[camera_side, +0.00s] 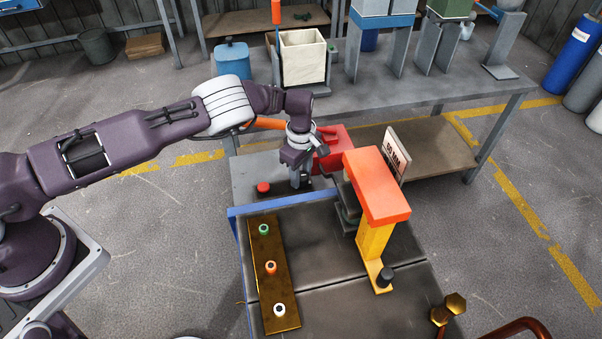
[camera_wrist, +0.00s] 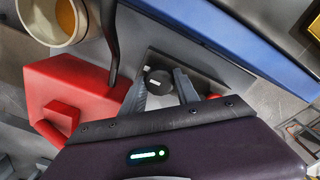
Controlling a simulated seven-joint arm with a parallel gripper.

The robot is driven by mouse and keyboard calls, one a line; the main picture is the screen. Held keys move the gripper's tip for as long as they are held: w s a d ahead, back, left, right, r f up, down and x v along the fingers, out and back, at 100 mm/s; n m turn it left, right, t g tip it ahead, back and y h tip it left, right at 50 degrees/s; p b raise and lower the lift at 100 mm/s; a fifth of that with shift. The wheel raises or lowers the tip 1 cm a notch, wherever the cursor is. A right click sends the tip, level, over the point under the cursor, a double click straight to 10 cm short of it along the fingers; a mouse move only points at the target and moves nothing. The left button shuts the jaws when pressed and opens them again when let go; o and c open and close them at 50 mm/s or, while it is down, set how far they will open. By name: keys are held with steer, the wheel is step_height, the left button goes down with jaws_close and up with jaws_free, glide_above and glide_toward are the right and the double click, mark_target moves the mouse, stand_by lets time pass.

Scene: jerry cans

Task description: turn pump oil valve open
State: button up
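A dark round knob (camera_wrist: 158,82) with a small pale mark sits on a dark plate (camera_wrist: 193,68) in the wrist view; it looks like the pump oil valve, but I cannot tell for sure. My gripper (camera_wrist: 160,80) has its two grey fingers spread, one on each side of the knob, with a narrow gap showing. In the side view my gripper (camera_side: 300,183) points down over the grey surface behind the blue-edged bench, and the knob is mostly hidden there.
A red can (camera_side: 335,145) stands close behind my gripper. A red button (camera_side: 263,188) is just left of it. An orange-topped press (camera_side: 377,187) stands to the right. A brass panel with several buttons (camera_side: 284,297) lies in front.

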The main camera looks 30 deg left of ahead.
jaws_close()
steer(key=m, duration=0.3)
steer(key=shift+w+r+m, duration=0.1)
steer(key=shift+m, duration=0.3)
steer(key=m, duration=0.3)
steer(key=shift+m, duration=0.4)
steer(key=m, duration=0.5)
steer(key=shift+m, duration=2.7)
steer(key=o, duration=0.7)
jaws_free()
